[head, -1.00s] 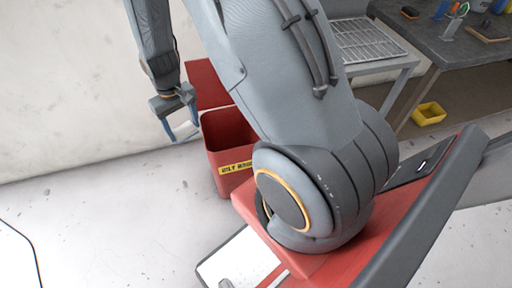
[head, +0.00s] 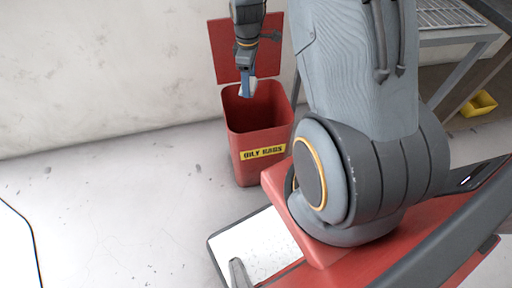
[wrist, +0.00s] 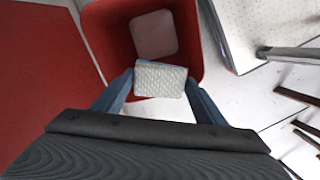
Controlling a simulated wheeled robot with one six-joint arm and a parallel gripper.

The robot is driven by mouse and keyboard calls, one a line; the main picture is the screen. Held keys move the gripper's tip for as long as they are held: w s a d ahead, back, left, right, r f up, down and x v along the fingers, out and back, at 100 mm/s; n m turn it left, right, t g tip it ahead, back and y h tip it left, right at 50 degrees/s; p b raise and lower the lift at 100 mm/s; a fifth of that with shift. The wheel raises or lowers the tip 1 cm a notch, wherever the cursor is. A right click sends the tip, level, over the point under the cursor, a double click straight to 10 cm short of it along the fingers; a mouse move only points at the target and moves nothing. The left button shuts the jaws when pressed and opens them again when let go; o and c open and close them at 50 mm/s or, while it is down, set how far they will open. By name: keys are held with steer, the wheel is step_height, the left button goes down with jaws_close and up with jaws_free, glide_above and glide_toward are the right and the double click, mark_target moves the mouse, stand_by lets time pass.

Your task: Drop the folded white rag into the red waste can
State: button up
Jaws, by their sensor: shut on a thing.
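The red waste can (head: 262,138) stands on the floor by the wall, its lid (head: 232,52) open and raised behind it. A yellow label on its front reads "OILY RAGS". My gripper (head: 247,88) is over the can's open mouth, fingers pointing down. It is shut on the folded white rag (wrist: 161,80), which has a quilted texture and sits between the blue fingers in the wrist view. The rag (head: 252,87) shows only as a small pale patch in the head view. Below it, the wrist view shows the can's inside (wrist: 117,38) with a pale patch at the bottom.
A white flat panel (head: 255,244) lies beside my red base, in front of the can. A metal table with a wire rack (head: 445,18) stands at the right. A yellow bin (head: 478,103) sits on the floor beneath. The floor at left is clear.

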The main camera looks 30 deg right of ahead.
steer(key=w+d+f+n+b, duration=0.2)
steer(key=d+f+n+b, duration=0.2)
steer(key=f+b, duration=0.6)
steer(key=shift+d+f+n+b, duration=0.3)
steer(key=shift+d+f+n, duration=0.1)
steer(key=shift+d+f, duration=0.45)
steer(key=o, duration=1.2)
step_height(320, 180, up, 8)
steer(key=p, duration=0.1)
steer(key=shift+f, duration=0.1)
